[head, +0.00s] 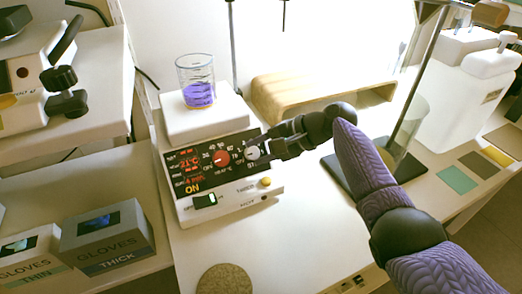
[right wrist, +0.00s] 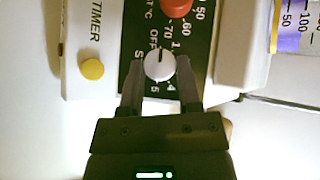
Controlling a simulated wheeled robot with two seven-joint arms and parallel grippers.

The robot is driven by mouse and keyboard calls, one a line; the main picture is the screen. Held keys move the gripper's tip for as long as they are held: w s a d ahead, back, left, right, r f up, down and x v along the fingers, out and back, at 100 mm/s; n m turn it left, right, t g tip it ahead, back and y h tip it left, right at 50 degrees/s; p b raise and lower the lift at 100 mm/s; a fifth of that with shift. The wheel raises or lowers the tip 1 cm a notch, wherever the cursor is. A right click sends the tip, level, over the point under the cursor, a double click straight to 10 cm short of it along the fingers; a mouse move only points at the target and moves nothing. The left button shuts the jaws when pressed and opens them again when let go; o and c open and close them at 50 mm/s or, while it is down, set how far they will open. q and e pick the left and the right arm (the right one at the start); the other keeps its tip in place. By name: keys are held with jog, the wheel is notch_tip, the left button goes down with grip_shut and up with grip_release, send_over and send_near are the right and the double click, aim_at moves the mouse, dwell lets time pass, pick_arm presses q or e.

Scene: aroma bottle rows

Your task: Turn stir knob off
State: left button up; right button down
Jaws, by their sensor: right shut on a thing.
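The stirrer hot plate (head: 222,157) stands on the white bench with a dark control panel on its front. Its white stir knob (head: 252,153) is at the panel's right end. It also shows in the right wrist view (right wrist: 159,66), with a short dark mark pointing toward the top of the picture, near the printed OFF. My right gripper (head: 264,149) is shut on this knob, with one finger on each side in the right wrist view (right wrist: 159,80). A red knob (head: 221,158) sits beside it. The panel shows lit red readings and a yellow ON. My left gripper is not in view.
A beaker of purple liquid (head: 197,82) stands on the plate. A stand rod with a dark base (head: 345,178) and a clear vessel is to the right, near my right arm. Glove boxes (head: 105,238) are at left. A round cork mat (head: 224,279) lies in front.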

jog(key=shift+n+g+h, duration=0.5)
jog(key=shift+n+h, duration=0.1)
jog(key=shift+n, duration=0.2)
jog(key=shift+c, duration=1.4)
grip_release()
jog(key=shift+r, duration=0.15)
jog(key=w+p+v, duration=0.1)
jog(key=p+v, duration=0.3)
jog(key=v, duration=0.5)
jog(key=shift+s+d+r+p, duration=0.25)
jog(key=shift+s+p, duration=0.1)
jog(key=shift+s, duration=0.1)
